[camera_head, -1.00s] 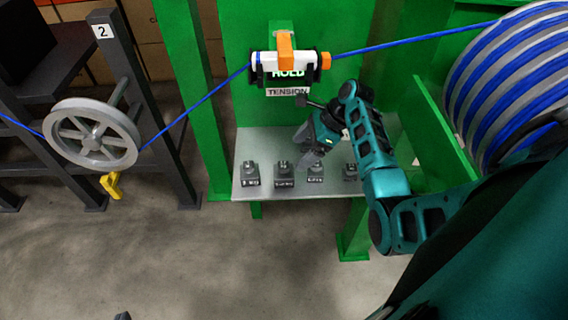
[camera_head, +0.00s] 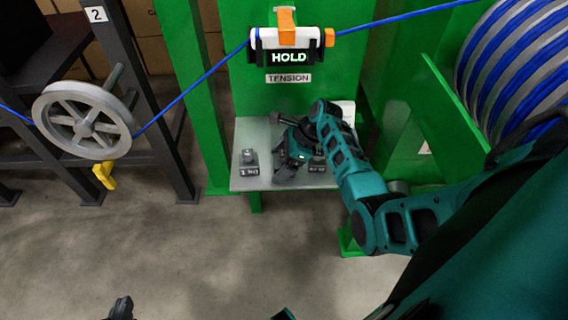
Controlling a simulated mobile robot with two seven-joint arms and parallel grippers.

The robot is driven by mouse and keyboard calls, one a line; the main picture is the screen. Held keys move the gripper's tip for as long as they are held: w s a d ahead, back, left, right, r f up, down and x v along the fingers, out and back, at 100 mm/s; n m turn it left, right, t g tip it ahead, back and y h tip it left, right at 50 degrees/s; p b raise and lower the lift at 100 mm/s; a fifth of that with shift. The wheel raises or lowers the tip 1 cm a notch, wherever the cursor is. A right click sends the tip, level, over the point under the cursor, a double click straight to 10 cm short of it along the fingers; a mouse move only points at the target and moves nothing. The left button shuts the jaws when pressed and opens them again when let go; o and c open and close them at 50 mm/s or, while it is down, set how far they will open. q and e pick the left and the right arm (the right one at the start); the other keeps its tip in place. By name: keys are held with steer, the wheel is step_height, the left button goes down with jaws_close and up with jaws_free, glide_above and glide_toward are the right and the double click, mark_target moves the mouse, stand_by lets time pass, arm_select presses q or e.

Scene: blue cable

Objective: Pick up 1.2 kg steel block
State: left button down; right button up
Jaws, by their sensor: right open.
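Small dark steel blocks with knobs and white labels stand in a row on the grey shelf (camera_head: 240,128). The leftmost block (camera_head: 249,163) is clear of my gripper. Another block (camera_head: 317,165) shows partly just right of the gripper. Their labels are too small to read surely, so I cannot tell which is 1.2 kg. My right gripper (camera_head: 284,174) is open and low at the row, between these two blocks, and hides the second block's place. Contact there cannot be seen. My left gripper (camera_head: 121,308) shows only as a dark tip at the bottom edge.
Above the shelf is a tension unit (camera_head: 290,57) reading HOLD, with a blue cable (camera_head: 192,87) through it. A grey pulley wheel (camera_head: 84,120) with a yellow piece (camera_head: 104,175) is at left, a cable drum (camera_head: 520,70) at right. Green posts (camera_head: 188,90) flank the shelf.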

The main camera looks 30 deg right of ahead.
jaws_close()
stand_by(0.8)
steer(key=shift+w+r, duration=0.1)
steer(key=shift+r, duration=0.05)
